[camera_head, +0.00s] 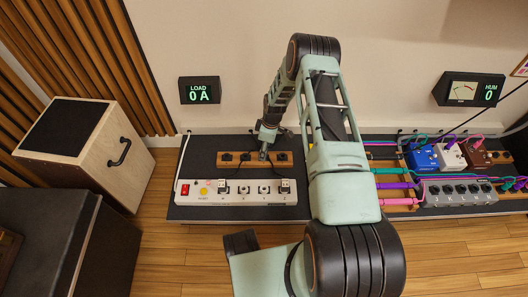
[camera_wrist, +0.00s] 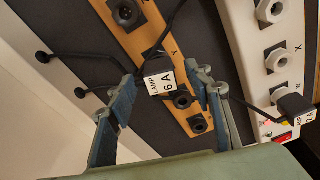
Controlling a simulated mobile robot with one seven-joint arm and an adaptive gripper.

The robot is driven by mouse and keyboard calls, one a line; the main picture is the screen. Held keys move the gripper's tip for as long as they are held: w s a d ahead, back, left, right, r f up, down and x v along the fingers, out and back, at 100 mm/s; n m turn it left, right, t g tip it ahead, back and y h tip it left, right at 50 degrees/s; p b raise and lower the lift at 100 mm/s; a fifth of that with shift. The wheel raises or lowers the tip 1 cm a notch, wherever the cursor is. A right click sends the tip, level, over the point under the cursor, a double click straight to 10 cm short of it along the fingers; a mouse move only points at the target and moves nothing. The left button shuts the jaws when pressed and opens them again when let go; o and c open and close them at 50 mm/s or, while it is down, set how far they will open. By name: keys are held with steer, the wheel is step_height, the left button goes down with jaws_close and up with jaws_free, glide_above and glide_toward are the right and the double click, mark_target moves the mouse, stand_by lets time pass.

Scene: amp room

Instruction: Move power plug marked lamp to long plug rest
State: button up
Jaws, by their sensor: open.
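The lamp plug (camera_wrist: 160,77) is black with a white label reading LAMP 6 A. In the wrist view it is at the wooden strip with round black sockets (camera_wrist: 140,45), which looks like the long plug rest; the strip also shows in the head view (camera_head: 236,163). Whether the plug is seated in a socket or just above it I cannot tell. My gripper (camera_wrist: 163,82) is open, with one finger on each side of the plug. In the head view my gripper (camera_head: 264,148) is over the strip and hides the plug.
A white power strip (camera_head: 235,199) with a red switch lies in front of the wooden strip. Another labelled black plug (camera_wrist: 295,104) is at it. Cables run nearby. Pedals (camera_head: 423,158) and coloured cables are at right, a wooden box (camera_head: 118,165) at left. The load display (camera_head: 200,90) reads 0 A.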

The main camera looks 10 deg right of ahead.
step_height(320, 180, up, 9)
steer(key=d, duration=0.1)
steer(key=shift+s, duration=0.2)
stand_by(0.5)
